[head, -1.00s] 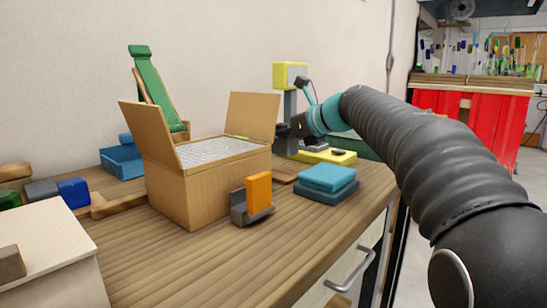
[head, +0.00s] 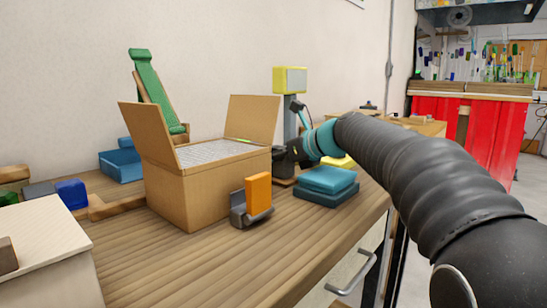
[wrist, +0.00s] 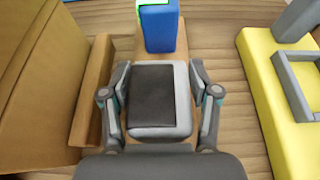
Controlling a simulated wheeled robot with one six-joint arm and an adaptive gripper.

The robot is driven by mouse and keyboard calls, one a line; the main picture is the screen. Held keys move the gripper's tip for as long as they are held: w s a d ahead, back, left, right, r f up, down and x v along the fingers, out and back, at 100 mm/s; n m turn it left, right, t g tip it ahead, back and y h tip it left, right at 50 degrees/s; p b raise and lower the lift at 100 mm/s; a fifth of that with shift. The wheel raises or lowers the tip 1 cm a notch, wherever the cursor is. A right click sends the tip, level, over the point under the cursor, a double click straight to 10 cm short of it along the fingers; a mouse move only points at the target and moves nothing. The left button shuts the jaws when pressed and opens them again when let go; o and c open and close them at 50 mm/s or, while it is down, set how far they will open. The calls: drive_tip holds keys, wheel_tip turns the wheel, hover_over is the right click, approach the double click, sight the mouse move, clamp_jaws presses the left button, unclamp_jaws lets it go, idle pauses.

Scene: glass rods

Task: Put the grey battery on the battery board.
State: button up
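In the wrist view a light grey block with a dark top panel, seemingly the grey battery (wrist: 180,112), lies between the fingers of my gripper (wrist: 160,66). The fingers flank it closely on both sides; whether they press on it is unclear. A narrow wooden board (wrist: 151,55) runs beneath it, and a blue block (wrist: 158,28) with a bright green edge stands farther along; I cannot tell whether this is the battery board.
The open cardboard box (head: 215,190) stands close left of my gripper. A yellow base (wrist: 275,85) with a grey frame is on the right. Stacked teal blocks (head: 326,182) and an orange block in a grey holder (head: 258,193) sit nearer.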

idle(0.3)
drive_tip(key=shift+d+r, duration=0.1)
drive_tip(key=shift+r, duration=0.1)
drive_tip(key=v, duration=1.1)
drive_tip(key=shift+s+d+p, duration=0.3)
drive_tip(key=shift+p, duration=0.1)
